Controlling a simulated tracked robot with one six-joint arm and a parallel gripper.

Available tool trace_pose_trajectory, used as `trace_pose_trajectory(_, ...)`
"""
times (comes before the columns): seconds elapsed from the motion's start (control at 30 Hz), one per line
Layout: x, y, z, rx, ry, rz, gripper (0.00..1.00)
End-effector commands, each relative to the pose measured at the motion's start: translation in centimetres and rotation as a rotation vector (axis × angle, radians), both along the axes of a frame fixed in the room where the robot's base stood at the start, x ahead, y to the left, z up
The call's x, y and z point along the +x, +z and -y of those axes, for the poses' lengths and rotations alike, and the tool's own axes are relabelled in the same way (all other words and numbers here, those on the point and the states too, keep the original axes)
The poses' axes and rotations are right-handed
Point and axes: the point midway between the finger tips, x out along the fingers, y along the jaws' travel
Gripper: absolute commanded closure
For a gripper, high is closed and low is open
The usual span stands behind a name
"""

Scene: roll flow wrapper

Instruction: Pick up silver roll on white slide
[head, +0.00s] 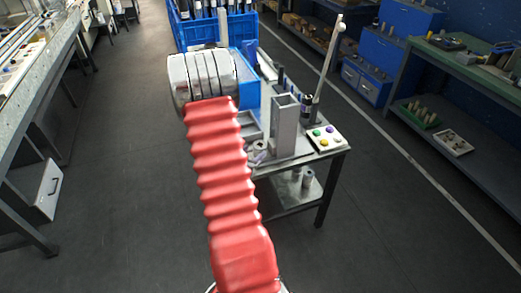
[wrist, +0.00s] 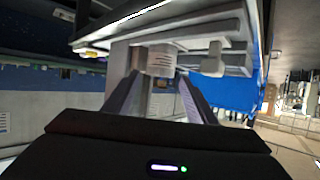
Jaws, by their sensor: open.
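In the wrist view, my gripper (wrist: 159,78) is open, with its two dark fingers apart. A short silver-grey cylinder (wrist: 161,60), which looks like the silver roll, shows between and beyond the fingertips. I cannot tell whether the fingers touch it. A pale grey upright surface (wrist: 118,70) stands beside it; I cannot tell if this is the white slide. In the head view, my red-sleeved arm reaches up the middle. My gripper does not show there, and neither the roll nor the slide can be picked out clearly.
In the head view, a grey table (head: 334,152) carries a square grey post (head: 285,128), a button panel (head: 325,139) and a slanted pole (head: 327,65). A blue crate (head: 245,27) stands behind. Benches line both sides. The dark floor between is open.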

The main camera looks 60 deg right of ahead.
Motion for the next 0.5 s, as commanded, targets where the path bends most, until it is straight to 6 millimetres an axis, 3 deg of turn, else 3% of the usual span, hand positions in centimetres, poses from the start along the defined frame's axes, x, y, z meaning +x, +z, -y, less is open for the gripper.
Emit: trace_pose_trajectory(0.5,0.1,-2.1,4.6,0.001,-0.001,0.000,0.48)
